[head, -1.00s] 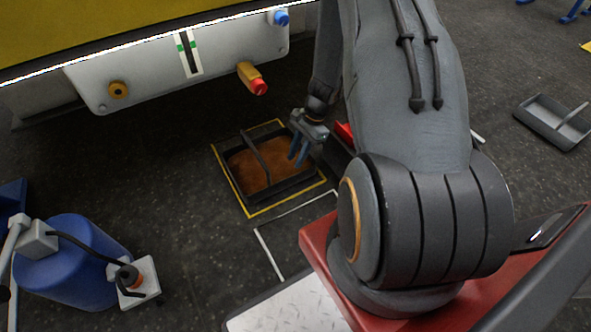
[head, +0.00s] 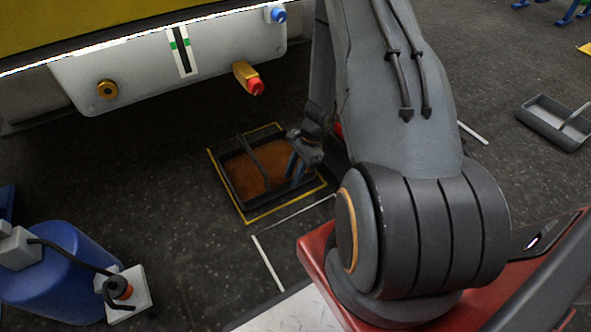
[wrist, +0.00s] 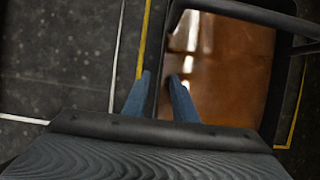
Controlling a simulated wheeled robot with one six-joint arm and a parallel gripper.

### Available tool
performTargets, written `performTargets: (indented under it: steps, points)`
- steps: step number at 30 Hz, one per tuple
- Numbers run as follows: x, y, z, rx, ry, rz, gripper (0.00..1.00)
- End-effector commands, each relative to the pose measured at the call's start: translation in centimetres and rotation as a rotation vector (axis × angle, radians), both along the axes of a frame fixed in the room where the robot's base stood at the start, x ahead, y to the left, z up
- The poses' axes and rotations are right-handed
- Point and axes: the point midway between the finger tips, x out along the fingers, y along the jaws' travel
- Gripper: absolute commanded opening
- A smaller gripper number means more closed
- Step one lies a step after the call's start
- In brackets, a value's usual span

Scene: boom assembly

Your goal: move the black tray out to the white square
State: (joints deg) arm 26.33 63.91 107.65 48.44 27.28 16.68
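The black tray (head: 228,183) holds brown liquid and has a bar handle across it. It sits on the floor inside a yellow outline (head: 285,203) below the machine. The white square (head: 267,262) shows as white floor lines in front of the yellow outline, partly hidden by my base. My gripper (head: 293,172) is low at the tray's right side. In the wrist view my gripper (wrist: 160,76) has its two blue fingers apart, one on each side of the tray's dark rim (wrist: 157,100). Whether they touch the rim cannot be told.
A grey panel (head: 140,80) with a brass plug and a red-tipped fitting (head: 248,78) overhangs the tray. A blue drum (head: 55,275) stands at the lower left. The floor left of the tray is clear.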

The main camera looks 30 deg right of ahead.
Motion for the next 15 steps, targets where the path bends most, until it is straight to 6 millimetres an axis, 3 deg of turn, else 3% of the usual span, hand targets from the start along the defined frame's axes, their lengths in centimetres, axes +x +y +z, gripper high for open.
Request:
performTargets:
  steps: [6,15]
  points:
    - [0.0,1.0,-2.6,0.000,0.000,-0.001,0.25]
    - [0.0,1.2,-3.1,0.000,0.000,0.000,0.25]
